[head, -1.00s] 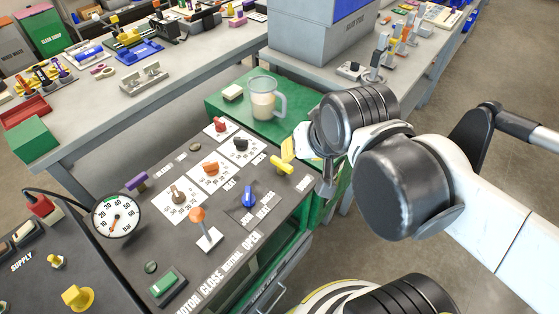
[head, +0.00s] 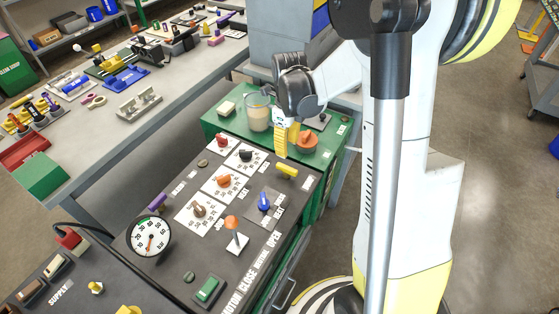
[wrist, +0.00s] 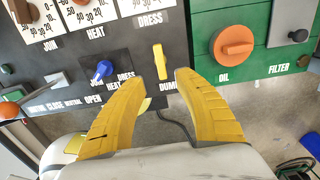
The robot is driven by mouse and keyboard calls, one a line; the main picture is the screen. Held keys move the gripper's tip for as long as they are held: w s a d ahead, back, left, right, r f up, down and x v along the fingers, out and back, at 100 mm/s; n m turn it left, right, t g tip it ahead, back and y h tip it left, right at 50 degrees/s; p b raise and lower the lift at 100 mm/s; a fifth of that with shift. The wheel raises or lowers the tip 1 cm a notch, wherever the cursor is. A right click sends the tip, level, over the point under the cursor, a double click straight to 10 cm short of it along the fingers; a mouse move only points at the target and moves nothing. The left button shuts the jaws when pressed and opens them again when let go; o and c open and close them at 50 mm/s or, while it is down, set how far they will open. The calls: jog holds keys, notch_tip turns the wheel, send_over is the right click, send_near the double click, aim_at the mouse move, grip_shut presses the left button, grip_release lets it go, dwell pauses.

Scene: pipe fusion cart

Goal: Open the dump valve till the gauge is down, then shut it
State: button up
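The dump valve's yellow handle (head: 287,170) is at the right edge of the dark panel. In the wrist view the handle (wrist: 159,62) stands lengthwise up the picture above the DUMP label. My gripper (wrist: 160,77) is open, with its yellow fingers on either side of the handle's line and nothing between them. In the head view my gripper (head: 284,143) is behind the handle, over the green cabinet edge; I cannot tell its height or any contact. The round white gauge (head: 151,237) is at the panel's left; its red needle points roughly downward, exact reading too small.
A blue knob (wrist: 103,71) sits left of the handle. An orange OIL cap (wrist: 234,48) is on the green cabinet top to the right. A clear jug (head: 258,112) stands behind. An orange-topped lever (head: 232,223) rises from the panel's front.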

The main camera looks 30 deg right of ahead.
aim_at(287, 167)
notch_tip(287, 167, down, 11)
jog(key=b, duration=0.4)
jog(key=shift+r, duration=0.2)
jog(key=shift+c, duration=0.4)
grip_shut()
